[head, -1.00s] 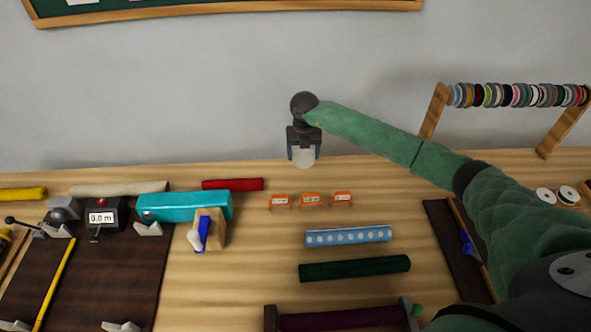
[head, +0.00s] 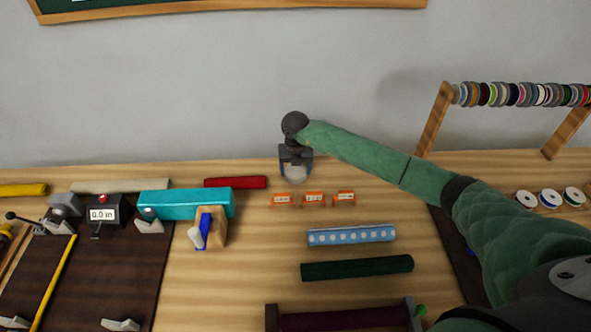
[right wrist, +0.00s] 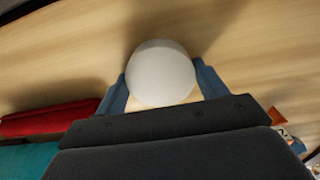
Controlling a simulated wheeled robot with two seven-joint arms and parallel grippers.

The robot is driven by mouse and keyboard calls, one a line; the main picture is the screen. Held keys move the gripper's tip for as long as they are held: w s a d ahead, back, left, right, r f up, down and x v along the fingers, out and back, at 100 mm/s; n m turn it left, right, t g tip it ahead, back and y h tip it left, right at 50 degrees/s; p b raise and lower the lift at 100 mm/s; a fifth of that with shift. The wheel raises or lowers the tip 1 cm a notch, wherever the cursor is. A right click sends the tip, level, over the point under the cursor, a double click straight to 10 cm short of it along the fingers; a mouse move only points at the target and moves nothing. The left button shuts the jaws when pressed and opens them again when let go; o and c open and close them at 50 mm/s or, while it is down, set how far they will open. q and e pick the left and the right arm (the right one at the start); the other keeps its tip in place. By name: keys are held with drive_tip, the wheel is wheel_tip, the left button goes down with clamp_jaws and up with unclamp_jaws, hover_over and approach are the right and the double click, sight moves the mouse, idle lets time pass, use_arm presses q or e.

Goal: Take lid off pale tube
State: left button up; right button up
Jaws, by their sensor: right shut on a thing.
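My right gripper (head: 294,172) is shut on a short white round piece (right wrist: 160,74), with one finger on each side of it. In the head view it hangs low near the back of the table, just beyond the orange tags. I cannot tell whether this piece is a lid alone or the end of a tube. A pale beige roll (head: 118,187) lies at the back left, partly hidden behind a turquoise roll. My left gripper is not in view.
The turquoise roll (head: 186,204) and a red roll (head: 236,183) lie left of my gripper. Orange tags (head: 314,199) stand in front of it, then a dotted blue roll (head: 351,235) and a dark green roll (head: 357,268). A spool rack (head: 437,118) stands at the right.

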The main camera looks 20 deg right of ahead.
sight(296, 170)
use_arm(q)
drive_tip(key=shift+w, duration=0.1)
use_arm(e)
drive_tip(key=shift+f, duration=0.1)
drive_tip(key=o, duration=1.1)
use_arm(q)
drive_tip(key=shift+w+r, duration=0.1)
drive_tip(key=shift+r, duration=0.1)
use_arm(e)
drive_tip(key=shift+r, duration=0.3)
drive_tip(key=shift+r+b, duration=0.3)
drive_tip(key=shift+r, duration=0.05)
use_arm(q)
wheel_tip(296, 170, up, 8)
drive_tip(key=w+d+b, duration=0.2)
drive_tip(key=b, duration=0.1)
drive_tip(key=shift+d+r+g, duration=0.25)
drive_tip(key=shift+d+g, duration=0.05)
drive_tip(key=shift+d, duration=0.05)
use_arm(e)
drive_tip(key=shift+r, duration=5.45)
